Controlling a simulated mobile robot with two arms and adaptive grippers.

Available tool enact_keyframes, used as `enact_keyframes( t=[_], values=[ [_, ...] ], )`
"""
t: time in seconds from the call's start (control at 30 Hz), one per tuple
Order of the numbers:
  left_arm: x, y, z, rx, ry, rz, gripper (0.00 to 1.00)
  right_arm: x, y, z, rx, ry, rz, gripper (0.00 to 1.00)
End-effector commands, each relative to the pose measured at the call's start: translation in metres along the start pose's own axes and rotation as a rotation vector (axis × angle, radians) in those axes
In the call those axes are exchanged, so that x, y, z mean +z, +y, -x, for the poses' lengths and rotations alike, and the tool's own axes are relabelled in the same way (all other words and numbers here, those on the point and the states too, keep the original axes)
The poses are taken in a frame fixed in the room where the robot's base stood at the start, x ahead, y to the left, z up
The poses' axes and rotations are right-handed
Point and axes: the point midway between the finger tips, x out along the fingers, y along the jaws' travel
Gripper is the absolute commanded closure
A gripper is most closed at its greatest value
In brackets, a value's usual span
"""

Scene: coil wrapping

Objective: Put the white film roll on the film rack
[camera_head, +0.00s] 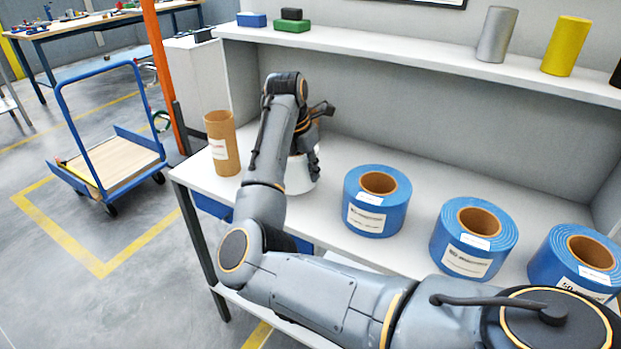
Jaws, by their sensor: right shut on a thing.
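The white film roll (303,174) stands on the lower white surface of the rack (350,250), mostly hidden behind my right arm. My right gripper (306,143) is at the top of the roll and shut on it. The fingertips are partly hidden by the wrist. I cannot tell whether the roll touches the surface. The rack also has an upper shelf (400,53). My left gripper is not in view.
A brown cardboard tube (221,142) stands left of my gripper. Blue rolls (377,200) stand in a row to the right. Silver (496,35) and yellow (566,46) cylinders stand on the upper shelf. A blue cart (108,165) is on the floor at left.

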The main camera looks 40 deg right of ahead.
Motion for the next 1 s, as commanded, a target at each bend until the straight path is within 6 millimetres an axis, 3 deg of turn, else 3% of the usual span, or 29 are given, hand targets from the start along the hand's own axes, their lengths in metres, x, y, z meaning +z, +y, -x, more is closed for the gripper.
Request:
enact_keyframes(
  t=[0.03,0.1,0.3,0.5,0.53,0.63,1.0],
  values=[
    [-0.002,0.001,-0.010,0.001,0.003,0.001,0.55,-0.004,0.000,-0.015,-0.003,-0.002,0.000,1.00],
    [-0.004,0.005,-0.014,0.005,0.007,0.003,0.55,-0.006,0.001,-0.023,-0.001,-0.002,0.000,1.00],
    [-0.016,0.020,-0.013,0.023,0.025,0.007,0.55,-0.007,0.002,-0.024,0.001,-0.002,0.000,1.00],
    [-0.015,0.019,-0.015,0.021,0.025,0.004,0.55,-0.008,0.002,-0.027,0.001,-0.002,-0.001,1.00],
    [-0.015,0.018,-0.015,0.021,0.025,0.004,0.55,-0.009,0.001,-0.028,-0.001,0.001,0.001,0.72],
    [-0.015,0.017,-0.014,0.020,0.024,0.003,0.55,-0.009,0.001,-0.027,-0.002,0.001,0.001,0.53],
    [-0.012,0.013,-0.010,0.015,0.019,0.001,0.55,-0.007,0.001,-0.022,-0.001,0.001,0.001,0.53]
  ],
)
